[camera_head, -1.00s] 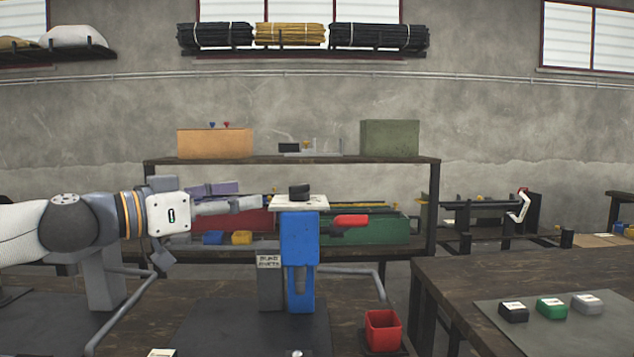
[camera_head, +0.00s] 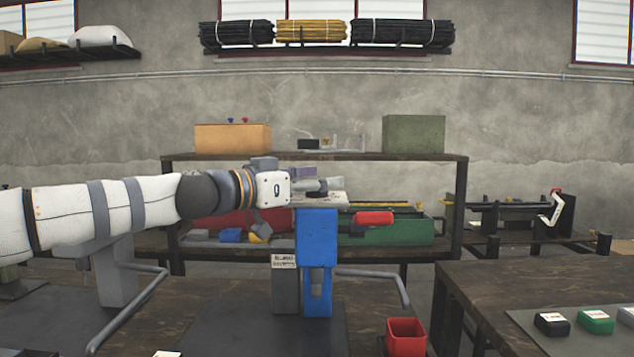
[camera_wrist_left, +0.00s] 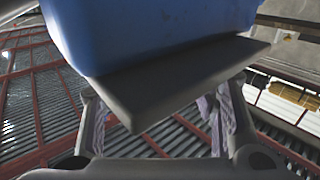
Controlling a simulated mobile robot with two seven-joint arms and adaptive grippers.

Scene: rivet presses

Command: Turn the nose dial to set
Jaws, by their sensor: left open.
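The blue press (camera_head: 317,240) stands on the bench in the middle of the head view. A pale plate (camera_head: 338,203) lies on top of it. A black round dial (camera_head: 313,186) sits on the plate, partly hidden by my gripper. My left gripper (camera_head: 330,184) is open at the dial, fingers pointing right. In the left wrist view its spread fingers (camera_wrist_left: 165,112) flank a dark grey slab (camera_wrist_left: 170,80) next to the blue body (camera_wrist_left: 150,30). I cannot tell whether they touch the dial. My right gripper is not in view.
A red bin (camera_head: 406,338) stands right of the press. A grey crank bar (camera_head: 385,278) reaches out behind it. Another table (camera_head: 540,285) at right holds black, green and grey blocks. A shelf (camera_head: 330,157) with boxes stands behind.

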